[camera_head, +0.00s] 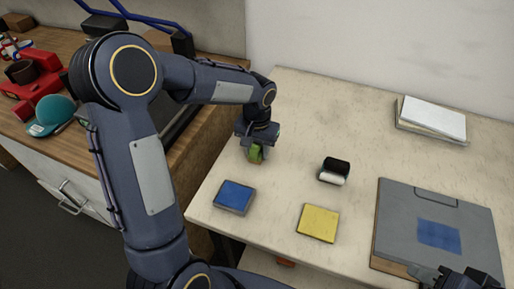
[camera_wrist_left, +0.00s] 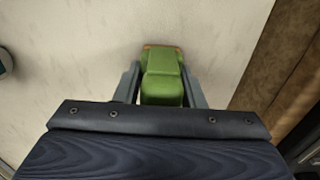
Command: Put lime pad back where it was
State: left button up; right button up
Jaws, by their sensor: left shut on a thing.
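My left gripper (camera_head: 256,146) is shut on the lime pad (camera_head: 255,154), a small green block, near the left edge of the pale table. In the left wrist view the green lime pad (camera_wrist_left: 162,82) sits between the two grey fingers, with a brownish far edge. I cannot tell whether it touches the table. A blue pad (camera_head: 234,196) lies in front of my left gripper, and a yellow pad (camera_head: 319,222) lies further right. My right gripper (camera_head: 458,279) shows only partly at the bottom right, over the grey clipboard's front edge; its jaws are unclear.
A black-and-white object (camera_head: 334,171) stands mid-table. A grey clipboard (camera_head: 400,218) with a blue square (camera_head: 440,236) lies at the right. A paper stack (camera_head: 432,117) lies at the back right. A wooden counter (camera_head: 50,40) at the left holds red items and a teal cap (camera_head: 52,114).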

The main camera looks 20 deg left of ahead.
pick_arm(q)
jog(key=o, duration=0.9)
jog(key=shift+f, duration=0.1)
notch_tip(320, 180, up, 12)
jog(key=shift+f, duration=0.1)
jog(key=shift+s+r, duration=0.15)
jog(key=shift+r, duration=0.15)
jog(key=shift+s+d+f+n+t+h, duration=0.25)
jog(key=shift+s+t+h, duration=0.55)
jog(key=shift+s, duration=2.9)
jog(key=shift+s+d+f+n+t+h, duration=0.15)
jog(key=shift+s+d+f+t+h, duration=0.6)
jog(key=shift+s, duration=2.9)
jog(key=shift+s+a+r+n+t+h, duration=0.1)
jog(key=shift+s+a+n+t+h, duration=0.2)
jog(key=shift+s+t, duration=2.2)
